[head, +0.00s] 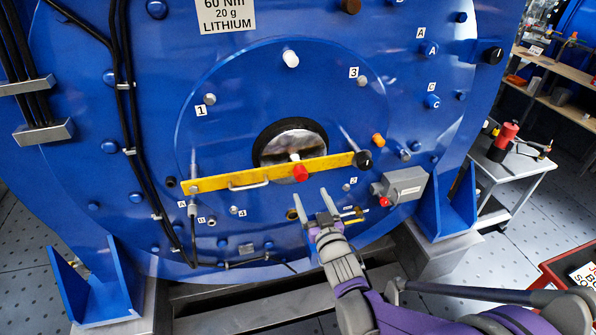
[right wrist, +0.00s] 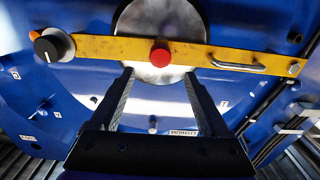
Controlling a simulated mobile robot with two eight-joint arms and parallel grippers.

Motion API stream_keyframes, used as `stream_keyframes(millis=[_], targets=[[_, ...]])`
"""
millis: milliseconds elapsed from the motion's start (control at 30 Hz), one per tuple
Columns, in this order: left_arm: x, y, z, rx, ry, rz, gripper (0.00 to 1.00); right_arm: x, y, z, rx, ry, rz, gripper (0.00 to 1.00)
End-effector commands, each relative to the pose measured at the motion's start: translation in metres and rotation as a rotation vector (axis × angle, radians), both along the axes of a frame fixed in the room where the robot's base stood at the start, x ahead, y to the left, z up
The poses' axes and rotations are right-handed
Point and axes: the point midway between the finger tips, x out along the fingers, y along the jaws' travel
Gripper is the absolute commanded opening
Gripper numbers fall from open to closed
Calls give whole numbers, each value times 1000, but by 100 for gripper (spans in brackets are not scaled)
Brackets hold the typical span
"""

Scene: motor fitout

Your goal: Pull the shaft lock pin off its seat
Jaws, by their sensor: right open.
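A yellow bar (head: 215,180) lies across the round shaft opening on the blue motor face. A red-headed pin (head: 300,173), which looks like the shaft lock pin, sits at the bar's middle, in front of the opening. The red head (right wrist: 159,54) also shows in the right wrist view, above and between the fingertips. My right gripper (head: 319,203) is open and empty, just below and right of the red head, apart from it in the head view. Its fingers (right wrist: 158,76) point toward the bar in the right wrist view. My left gripper is not in view.
A black knob (head: 363,160) sits at the bar's right end, and a handle (head: 248,185) is on its left half. A grey box (head: 405,186) with a red button is at right. Black cables (head: 135,110) run down the left. A side table (head: 515,168) stands at right.

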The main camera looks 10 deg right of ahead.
Motion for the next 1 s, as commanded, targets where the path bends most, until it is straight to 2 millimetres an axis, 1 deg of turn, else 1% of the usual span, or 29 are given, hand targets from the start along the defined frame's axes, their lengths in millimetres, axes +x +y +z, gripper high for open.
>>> stream_keyframes(millis=[167,267,567,700,900,1000], targets=[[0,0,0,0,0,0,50,3,0,0,0,1,0,80],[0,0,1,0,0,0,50,11,0,0,1,1,0,80],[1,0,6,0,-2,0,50,54,2,0,0,2,0,80],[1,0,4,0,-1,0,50,71,2,-1,1,2,0,80],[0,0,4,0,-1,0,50,86,3,0,0,2,0,80],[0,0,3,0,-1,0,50,89,3,0,0,2,0,80]])
